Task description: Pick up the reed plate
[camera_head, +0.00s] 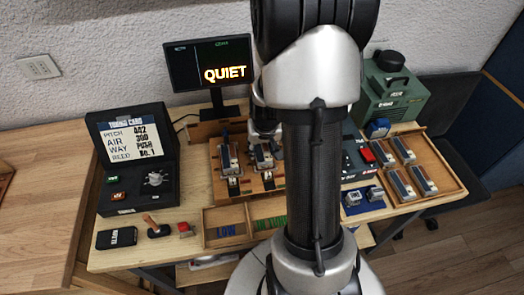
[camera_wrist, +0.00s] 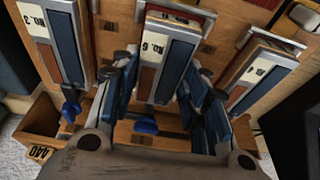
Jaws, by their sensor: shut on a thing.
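Several similar reed plates, with blue and brown strips in pale metal frames, show in the wrist view. The middle reed plate (camera_wrist: 166,68) lies between the two blue-padded fingers of my gripper (camera_wrist: 162,80), which is shut on it. Its label is upside down in this view. A left plate (camera_wrist: 62,45) and a right plate (camera_wrist: 250,82) stand beside it, outside the fingers. In the head view, plates (camera_head: 228,158) sit on the wooden stand (camera_head: 218,188). My arm hides much of my gripper and part of the stand there.
A tray (camera_head: 462,190) at the right holds several plates. A black case with a card (camera_head: 128,138) stands left. The "QUIET" screen (camera_head: 197,70) is behind the stand. Front bins (camera_head: 228,243), a green machine (camera_head: 398,98) and a lever block (camera_head: 157,231) crowd the table.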

